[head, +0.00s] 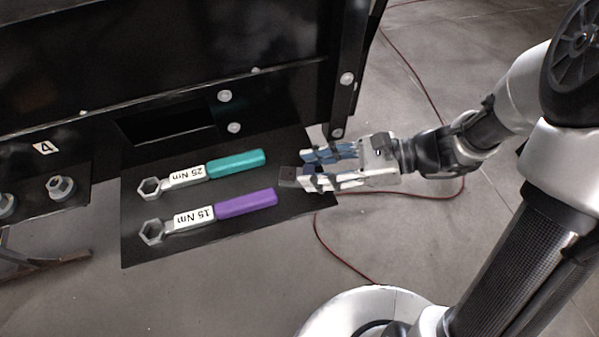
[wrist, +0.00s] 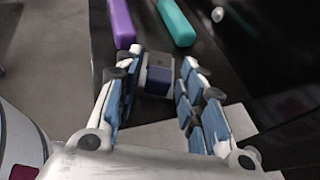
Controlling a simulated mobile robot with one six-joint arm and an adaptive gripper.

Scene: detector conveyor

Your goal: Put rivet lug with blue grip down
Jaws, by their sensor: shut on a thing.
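My gripper (head: 304,168) is over the right end of the black shelf (head: 142,247), with its fingers pointing left. It is shut on the rivet lug (head: 288,177), a small dark block at the fingertips. In the wrist view the lug (wrist: 158,76) shows between the finger pads of my gripper (wrist: 163,68), with a dark blue face and pale edges. The fingers hide part of it. I cannot tell whether the lug touches the shelf.
A teal-handled 25 Nm wrench (head: 237,163) and a purple-handled 15 Nm wrench (head: 245,203) lie on the shelf to the left. A black upright post (head: 350,75) stands behind my gripper. A plate with bolts (head: 60,187) is at far left. A red cable (head: 335,255) lies on the floor.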

